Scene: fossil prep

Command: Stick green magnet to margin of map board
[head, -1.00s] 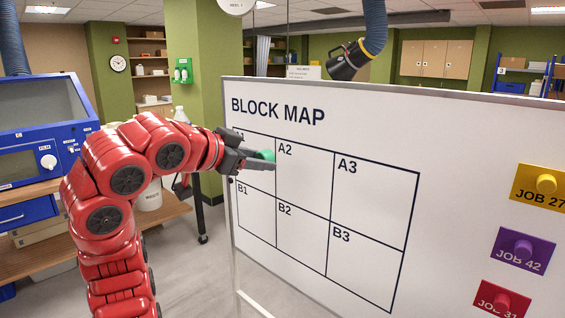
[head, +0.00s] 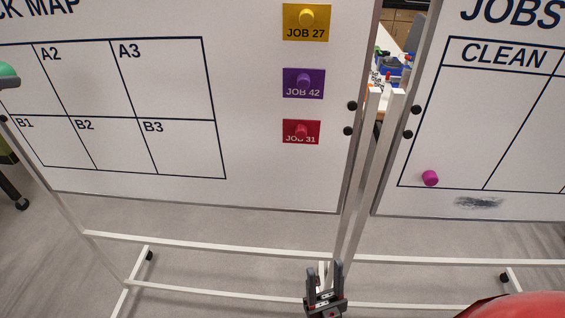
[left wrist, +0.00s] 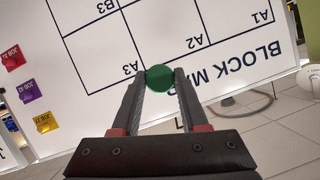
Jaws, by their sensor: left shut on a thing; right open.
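The green magnet (left wrist: 160,78) is held between the fingertips of my left gripper (left wrist: 161,88). The magnet also shows at the left edge of the head view (head: 7,69), with most of that gripper out of frame. It is in front of the map board (head: 250,165), near the left part of the grid; I cannot tell whether it touches the board. The board shows upside down in the left wrist view (left wrist: 190,95). My right gripper (head: 325,272) is open and empty, low in front of the board's stand.
Yellow (head: 306,20), purple (head: 303,82) and red (head: 301,131) job cards with magnets are on the map board's right side. A jobs board (head: 400,205) with a magenta magnet (head: 430,178) stands to the right. White stand rails (head: 215,248) run below.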

